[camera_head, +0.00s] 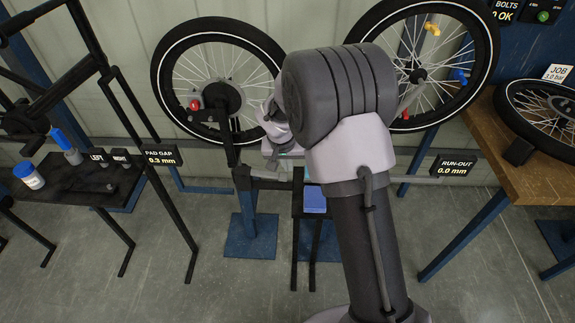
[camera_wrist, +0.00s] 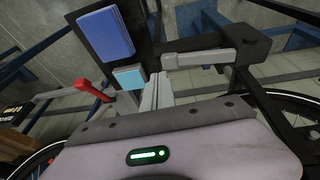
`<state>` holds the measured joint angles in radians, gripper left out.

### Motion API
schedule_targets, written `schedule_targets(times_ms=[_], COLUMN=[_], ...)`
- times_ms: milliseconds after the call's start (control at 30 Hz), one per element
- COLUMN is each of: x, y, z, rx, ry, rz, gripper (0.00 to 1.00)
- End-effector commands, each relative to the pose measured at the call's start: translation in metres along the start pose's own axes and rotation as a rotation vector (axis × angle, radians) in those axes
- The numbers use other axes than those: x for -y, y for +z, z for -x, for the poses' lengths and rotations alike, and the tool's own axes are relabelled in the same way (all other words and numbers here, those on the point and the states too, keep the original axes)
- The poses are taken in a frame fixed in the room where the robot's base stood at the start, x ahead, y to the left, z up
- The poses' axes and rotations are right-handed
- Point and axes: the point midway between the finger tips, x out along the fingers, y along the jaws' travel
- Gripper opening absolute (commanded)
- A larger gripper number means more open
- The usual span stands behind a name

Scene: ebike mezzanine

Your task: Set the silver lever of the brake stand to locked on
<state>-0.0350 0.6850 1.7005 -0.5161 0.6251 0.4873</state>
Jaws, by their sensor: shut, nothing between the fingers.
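In the wrist view a silver-grey lever (camera_wrist: 199,58) lies roughly level, its right end at a dark block on the stand's dark frame (camera_wrist: 253,42). My gripper (camera_wrist: 158,80) is shut and empty. Its fingertips are just below the lever's left end; I cannot tell whether they touch it. In the head view my gripper's body (camera_head: 283,150) shows beside the left wheel (camera_head: 225,85), partly behind my arm. I cannot make out the silver lever or my fingertips there.
In the wrist view a red lever (camera_wrist: 91,89), a light-blue block (camera_wrist: 128,77) and a blue pad (camera_wrist: 105,33) are close to my fingers. A right wheel (camera_head: 440,60), a wooden bench (camera_head: 520,180) and a dark side table (camera_head: 75,180) flank the stand.

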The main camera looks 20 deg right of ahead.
Motion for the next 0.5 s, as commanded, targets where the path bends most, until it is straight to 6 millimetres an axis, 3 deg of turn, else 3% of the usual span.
schedule_targets(times_ms=[133, 500], x=[-0.007, -0.039], y=[-0.015, -0.011], z=[0.038, 0.109], rx=[-0.002, -0.002], ry=[-0.001, -0.001], rz=[-0.001, -0.001], gripper=[0.00, 0.00])
